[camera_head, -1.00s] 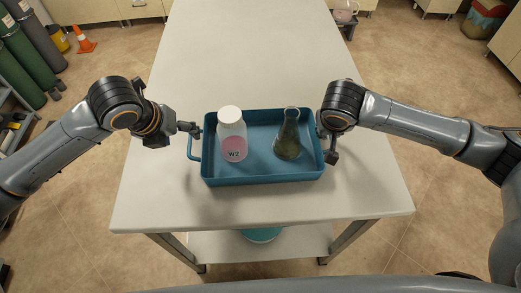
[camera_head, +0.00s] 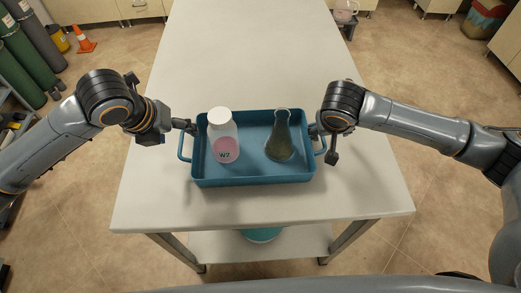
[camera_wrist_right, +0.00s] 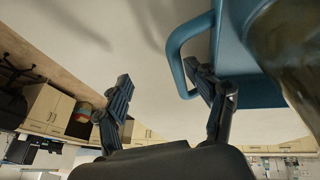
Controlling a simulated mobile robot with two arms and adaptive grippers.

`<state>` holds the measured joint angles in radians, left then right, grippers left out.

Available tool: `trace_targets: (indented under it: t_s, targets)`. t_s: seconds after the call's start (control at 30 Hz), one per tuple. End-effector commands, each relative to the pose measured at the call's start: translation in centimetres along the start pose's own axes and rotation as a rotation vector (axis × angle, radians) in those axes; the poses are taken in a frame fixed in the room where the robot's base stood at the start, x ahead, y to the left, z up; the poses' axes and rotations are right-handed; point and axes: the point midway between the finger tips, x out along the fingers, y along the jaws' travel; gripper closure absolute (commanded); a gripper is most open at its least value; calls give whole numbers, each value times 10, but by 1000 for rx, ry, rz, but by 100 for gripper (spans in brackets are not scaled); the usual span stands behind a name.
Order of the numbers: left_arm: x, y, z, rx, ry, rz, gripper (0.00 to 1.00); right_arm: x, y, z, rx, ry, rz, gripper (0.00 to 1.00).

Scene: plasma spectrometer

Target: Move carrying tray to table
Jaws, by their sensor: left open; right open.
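The blue carrying tray (camera_head: 253,180) rests on the white table (camera_head: 250,50) near its front edge. It holds a white-capped bottle (camera_head: 223,135) with pink contents, labelled W2, and a conical flask (camera_head: 280,138) with dark contents. My left gripper (camera_head: 190,126) is open at the tray's left handle; its fingers are small and partly hidden. My right gripper (camera_head: 321,130) is open at the right handle. In the right wrist view, the right gripper (camera_wrist_right: 157,78) has its fingers spread, one at the handle (camera_wrist_right: 176,58) and the other apart from it.
The table is bare behind the tray. A lower shelf (camera_head: 215,245) carries a teal item (camera_head: 262,234). Gas cylinders (camera_head: 32,50) and an orange cone (camera_head: 85,40) stand on the floor at left. Cabinets line the back.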

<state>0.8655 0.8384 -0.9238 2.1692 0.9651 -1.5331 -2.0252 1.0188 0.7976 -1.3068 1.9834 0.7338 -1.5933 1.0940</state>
Motion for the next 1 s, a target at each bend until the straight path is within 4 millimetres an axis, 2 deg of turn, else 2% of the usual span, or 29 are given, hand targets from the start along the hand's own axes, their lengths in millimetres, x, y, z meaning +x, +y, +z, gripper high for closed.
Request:
trace_targets:
  t_s: [0.17,0.5,0.63,0.8,1.0]
  targets:
    - [0,0,0,0,0,0,31,-12,-1,-1,1,3,-4,31]
    - [0,0,0,0,0,0,31,-82,-1,-1,0,4,-4,31]
    - [0,0,0,0,0,0,31,-103,-1,-1,-1,4,-3,31]
    - [0,0,0,0,0,0,31,-118,0,0,0,1,-1,31]
    - [0,0,0,0,0,0,31,-120,0,0,0,0,0,31]
